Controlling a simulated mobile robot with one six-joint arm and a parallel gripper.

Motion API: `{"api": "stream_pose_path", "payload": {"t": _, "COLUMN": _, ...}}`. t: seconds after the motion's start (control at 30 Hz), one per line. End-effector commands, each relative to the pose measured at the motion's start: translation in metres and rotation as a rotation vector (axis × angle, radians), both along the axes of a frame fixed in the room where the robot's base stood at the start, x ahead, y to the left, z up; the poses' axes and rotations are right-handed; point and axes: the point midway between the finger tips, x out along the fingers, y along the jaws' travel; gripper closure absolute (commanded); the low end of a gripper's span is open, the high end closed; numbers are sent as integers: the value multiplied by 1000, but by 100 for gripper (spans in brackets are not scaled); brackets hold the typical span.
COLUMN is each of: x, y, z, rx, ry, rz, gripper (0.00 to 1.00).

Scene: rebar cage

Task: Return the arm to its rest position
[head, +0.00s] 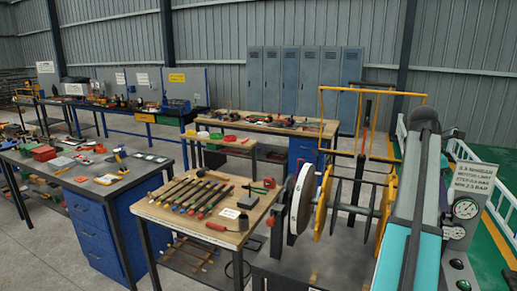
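I cannot make out my gripper anywhere in the head view, so its state does not show. A long grey and teal body (410,205) rises at the right, close to the camera. I cannot tell whether it is part of my arm or a machine. No rebar cage can be clearly made out.
A wooden-topped table (165,212) with a row of tools stands front centre. Left is a grey workbench (130,175) with blue drawers. Right of centre stand discs (301,203) and a yellow frame (370,92). A gauge panel (467,210) is far right. Lockers (305,80) line the back.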

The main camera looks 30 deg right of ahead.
Motion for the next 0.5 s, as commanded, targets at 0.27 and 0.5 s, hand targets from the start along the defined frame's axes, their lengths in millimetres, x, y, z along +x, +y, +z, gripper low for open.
{"api": "stream_pose_path", "payload": {"t": 0.27, "x": 56, "y": 24, "z": -60, "rx": 61, "ry": 42, "rz": 86, "gripper": 72}}
{"api": "stream_pose_path", "payload": {"t": 0.5, "x": 113, "y": 68, "z": -143, "rx": 142, "ry": 107, "rz": 191, "gripper": 72}}
